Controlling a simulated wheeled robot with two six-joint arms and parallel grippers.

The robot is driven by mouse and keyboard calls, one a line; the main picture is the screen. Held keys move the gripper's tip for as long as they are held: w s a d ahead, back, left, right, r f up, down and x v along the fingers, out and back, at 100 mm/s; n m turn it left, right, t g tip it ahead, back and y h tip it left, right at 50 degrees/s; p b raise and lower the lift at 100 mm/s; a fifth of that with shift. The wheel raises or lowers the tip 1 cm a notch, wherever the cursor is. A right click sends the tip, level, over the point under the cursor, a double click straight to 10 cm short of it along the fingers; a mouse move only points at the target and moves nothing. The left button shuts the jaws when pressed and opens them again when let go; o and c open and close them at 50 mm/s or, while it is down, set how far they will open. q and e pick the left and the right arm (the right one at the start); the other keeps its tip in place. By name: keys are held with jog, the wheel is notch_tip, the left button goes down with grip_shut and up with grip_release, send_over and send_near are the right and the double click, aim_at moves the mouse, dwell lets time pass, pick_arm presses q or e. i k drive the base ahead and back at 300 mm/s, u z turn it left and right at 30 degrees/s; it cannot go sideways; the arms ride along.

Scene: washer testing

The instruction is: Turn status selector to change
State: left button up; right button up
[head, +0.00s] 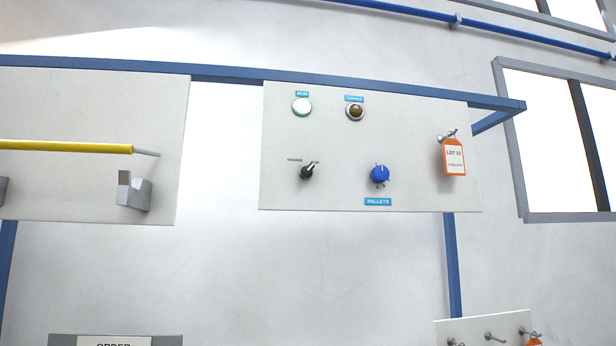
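A black selector knob (307,171) with a light pointer sits at the lower left of the grey control panel (330,135). Its pointer leans up and to the right. A small dark mark is printed on the panel at its upper left; I cannot read any label there. Above it are a whitish-green round lamp (302,107) and a dark amber lamp (355,112), each under a small blue label. A blue knob (380,174) sits to the right, above a blue label reading PALLETS. Neither of my grippers shows in the head view.
An orange-and-white LOT tag (454,157) hangs from a hook at the panel's right. A second panel (90,100) at left carries a yellow rod (65,146) and a grey bracket (134,192). Blue frame posts support the panels. The space before the control panel looks clear.

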aim_at(306, 172)
jog(key=u, duration=0.05)
jog(key=i, duration=0.9)
jog(key=z, duration=0.95)
